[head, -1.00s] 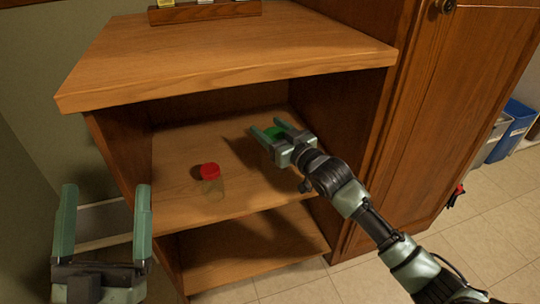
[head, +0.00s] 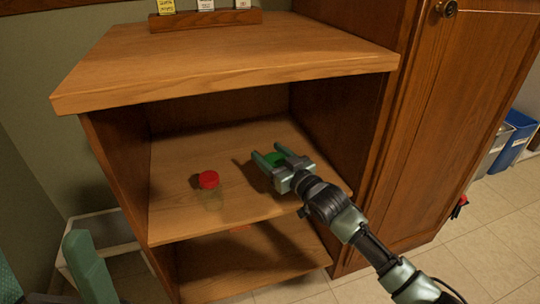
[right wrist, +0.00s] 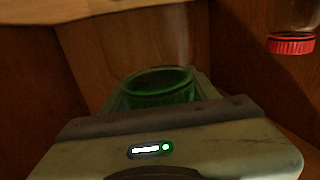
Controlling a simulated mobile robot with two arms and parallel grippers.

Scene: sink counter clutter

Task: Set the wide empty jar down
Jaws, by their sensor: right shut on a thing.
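The jar with a green lid (head: 275,159) is between the fingers of my right gripper (head: 266,150), inside the open cabinet's middle shelf space. In the right wrist view the green lid (right wrist: 158,86) sits between the fingers; the jar's clear body is barely visible. My right gripper is shut on it. Whether the jar's base touches the shelf cannot be told. The middle shelf (head: 172,165) is wood.
A clear jar with a red lid (head: 209,180) stands on the same shelf, left of my right gripper; its lid also shows in the right wrist view (right wrist: 291,46). The cabinet's right wall and top board (head: 230,55) bound the space.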

